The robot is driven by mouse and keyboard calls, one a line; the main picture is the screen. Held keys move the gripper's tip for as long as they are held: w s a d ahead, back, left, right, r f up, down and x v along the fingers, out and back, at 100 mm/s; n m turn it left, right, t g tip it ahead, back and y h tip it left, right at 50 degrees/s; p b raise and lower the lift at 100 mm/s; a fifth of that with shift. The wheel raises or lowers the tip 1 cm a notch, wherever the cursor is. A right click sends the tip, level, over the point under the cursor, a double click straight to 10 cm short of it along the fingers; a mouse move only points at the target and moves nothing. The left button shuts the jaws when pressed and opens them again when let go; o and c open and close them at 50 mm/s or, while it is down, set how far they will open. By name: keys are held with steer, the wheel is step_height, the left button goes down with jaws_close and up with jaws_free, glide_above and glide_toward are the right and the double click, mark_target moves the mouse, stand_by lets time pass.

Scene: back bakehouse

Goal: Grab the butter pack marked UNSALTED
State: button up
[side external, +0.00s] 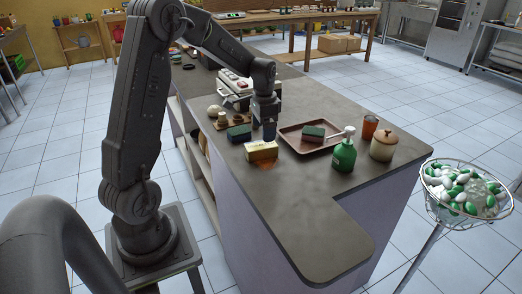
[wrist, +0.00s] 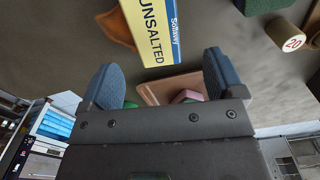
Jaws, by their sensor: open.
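The butter pack (side external: 262,152) lies on the dark counter, pale and yellow, near its left edge. In the wrist view the pack (wrist: 152,30) reads UNSALTED on its yellow face, with a blue strip beside it, and its far end is cut off by the top of the picture. My gripper (side external: 266,132) points down just behind the pack in the side view. In the wrist view my gripper (wrist: 160,80) has its two blue fingers wide apart with nothing between them. The pack's near end lies just beyond the fingertips. Exact height above the counter is unclear.
An orange item (side external: 266,165) lies against the pack's front. A dark green block (side external: 239,132) sits close left. A brown tray (side external: 290,143) with another green block, a green pump bottle (side external: 344,156) and a lidded jar (side external: 383,146) stand right. The counter's front is clear.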

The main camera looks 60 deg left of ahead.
mark_target(261, 144)
steer(key=shift+s+d+f, duration=0.1)
steer(key=shift+s+f, duration=0.05)
steer(key=shift+f, duration=1)
steer(key=shift+s+a+f, duration=0.1)
steer(key=shift+s+f, duration=0.1)
steer(key=shift+f, duration=1)
steer(key=shift+s+d+f, duration=0.1)
steer(key=shift+s+f, duration=0.05)
steer(key=shift+f, duration=1)
steer(key=shift+c, duration=0.2)
steer(key=c, duration=1.1)
